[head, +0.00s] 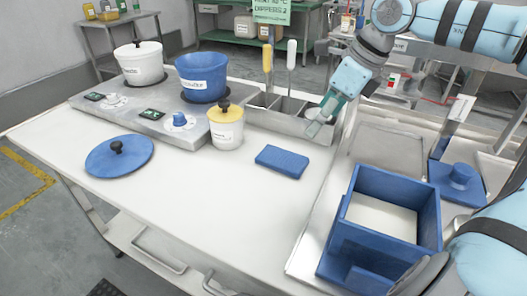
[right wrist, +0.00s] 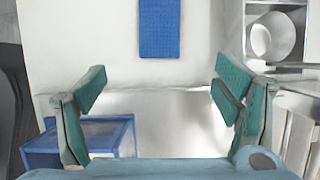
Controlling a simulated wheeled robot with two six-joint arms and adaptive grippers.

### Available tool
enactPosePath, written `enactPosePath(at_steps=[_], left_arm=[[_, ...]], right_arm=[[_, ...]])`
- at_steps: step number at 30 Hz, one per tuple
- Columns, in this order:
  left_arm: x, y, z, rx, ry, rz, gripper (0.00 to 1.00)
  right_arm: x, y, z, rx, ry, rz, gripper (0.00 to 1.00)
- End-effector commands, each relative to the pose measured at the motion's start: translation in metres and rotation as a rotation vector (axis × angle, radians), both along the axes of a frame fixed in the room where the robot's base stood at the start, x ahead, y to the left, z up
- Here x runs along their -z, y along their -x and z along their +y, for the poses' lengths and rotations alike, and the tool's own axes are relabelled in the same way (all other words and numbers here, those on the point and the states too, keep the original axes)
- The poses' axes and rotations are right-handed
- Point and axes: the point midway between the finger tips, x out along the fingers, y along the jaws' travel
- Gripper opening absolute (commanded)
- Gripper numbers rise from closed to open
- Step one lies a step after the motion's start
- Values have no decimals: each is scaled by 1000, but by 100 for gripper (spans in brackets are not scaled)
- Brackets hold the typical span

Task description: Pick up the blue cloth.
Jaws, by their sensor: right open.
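The blue cloth (head: 282,161) is a flat folded rectangle lying on the white tabletop, right of the yellow-lidded jar. It also shows in the right wrist view (right wrist: 159,28) at the top centre, beyond my fingertips and between them sideways. My right gripper (head: 321,119), with teal fingers, is above the table, behind and to the right of the cloth in the head view. It is open and empty, apart from the cloth. In the right wrist view its two fingers (right wrist: 160,84) stand wide apart. My left gripper is not in view.
A blue box (head: 385,215) stands on a metal tray at right. A steel holder (head: 292,122) with a yellow-handled and a white-handled tool is behind the cloth. A jar (head: 227,127), blue lid (head: 119,156), white pot (head: 140,64) and blue bowl (head: 203,78) are left. The front tabletop is clear.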

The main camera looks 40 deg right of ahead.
Motion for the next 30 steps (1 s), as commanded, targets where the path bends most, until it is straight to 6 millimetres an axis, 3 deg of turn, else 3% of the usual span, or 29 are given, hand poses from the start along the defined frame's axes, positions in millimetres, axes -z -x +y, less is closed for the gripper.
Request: enactPosePath(at_steps=[4, 10, 21, 30], left_arm=[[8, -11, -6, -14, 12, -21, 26], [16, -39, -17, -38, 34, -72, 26], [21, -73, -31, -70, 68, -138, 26], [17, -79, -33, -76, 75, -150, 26]], right_arm=[[23, -5, 4, -4, 5, 13, 83], [74, -27, 16, -11, 5, 14, 83], [127, -54, 26, -9, 5, 12, 83], [132, -58, 27, -9, 3, 6, 82]])
